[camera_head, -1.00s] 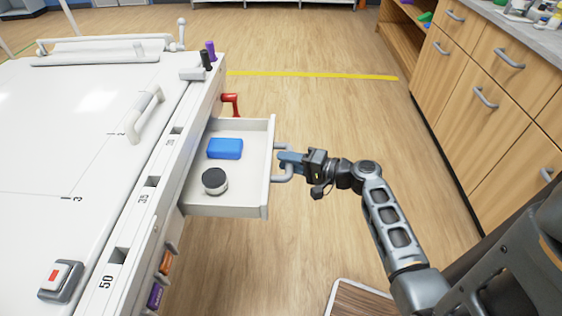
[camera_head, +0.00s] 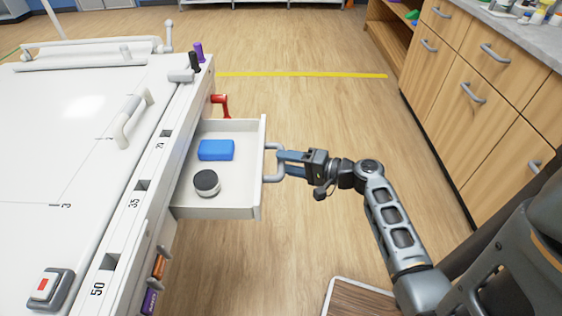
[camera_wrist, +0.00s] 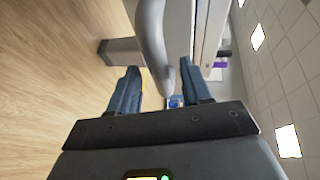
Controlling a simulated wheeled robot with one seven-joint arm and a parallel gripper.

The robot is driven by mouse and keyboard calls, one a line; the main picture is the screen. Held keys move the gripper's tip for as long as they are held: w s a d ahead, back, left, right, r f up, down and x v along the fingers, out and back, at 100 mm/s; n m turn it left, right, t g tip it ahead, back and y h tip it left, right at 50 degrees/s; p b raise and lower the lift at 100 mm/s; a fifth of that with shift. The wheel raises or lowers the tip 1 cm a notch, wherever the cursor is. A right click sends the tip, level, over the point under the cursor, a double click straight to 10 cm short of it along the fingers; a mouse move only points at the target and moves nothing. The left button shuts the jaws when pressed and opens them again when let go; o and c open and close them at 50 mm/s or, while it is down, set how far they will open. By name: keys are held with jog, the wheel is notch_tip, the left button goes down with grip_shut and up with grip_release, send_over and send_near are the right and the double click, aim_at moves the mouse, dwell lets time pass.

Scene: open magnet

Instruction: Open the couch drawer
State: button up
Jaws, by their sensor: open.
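The couch drawer (camera_head: 247,213) is pulled out from the side of the white couch (camera_head: 75,120). A blue box (camera_head: 216,150) and a round jar with a dark lid (camera_head: 207,187) sit inside it. The drawer's grey handle (camera_head: 270,178) is on its front face, and it also shows large in the wrist view (camera_wrist: 152,40). My gripper (camera_head: 283,162) is at the handle, with its fingers apart. In the wrist view my gripper (camera_wrist: 160,85) has the handle bar between its two open fingers. I cannot tell whether either finger touches it.
Wooden cabinets (camera_head: 465,110) with grey handles stand on the right. A red lever (camera_head: 221,103) sticks out of the couch side behind the drawer.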

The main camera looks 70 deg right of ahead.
jog(key=s, duration=0.2)
jog(key=s+r, duration=0.1)
jog(key=s, duration=0.2)
jog(key=shift+s+a, duration=0.1)
jog(key=shift+a, duration=0.05)
dwell(0.3)
jog(key=s+a+f+n+g+h, duration=0.1)
jog(key=s+a+f+n+g, duration=0.2)
jog(key=a, duration=0.4)
jog(key=s+a+f+n+g, duration=0.2)
jog(key=a+f+n+g, duration=0.1)
jog(key=a, duration=0.4)
jog(key=s+a+r+n+t+y, duration=0.1)
jog(key=s+a+r+n+t, duration=0.1)
jog(key=a+r+n, duration=0.4)
jog(key=s+a+r+n+t, duration=0.3)
jog(key=a+r, duration=0.6)
jog(key=r, duration=0.5)
jog(key=s+n, duration=0.1)
jog(key=n, duration=0.1)
jog(key=shift+s+r+n+y, duration=0.3)
jog(key=shift+r+n+y, duration=0.05)
jog(key=shift+n+y, duration=0.05)
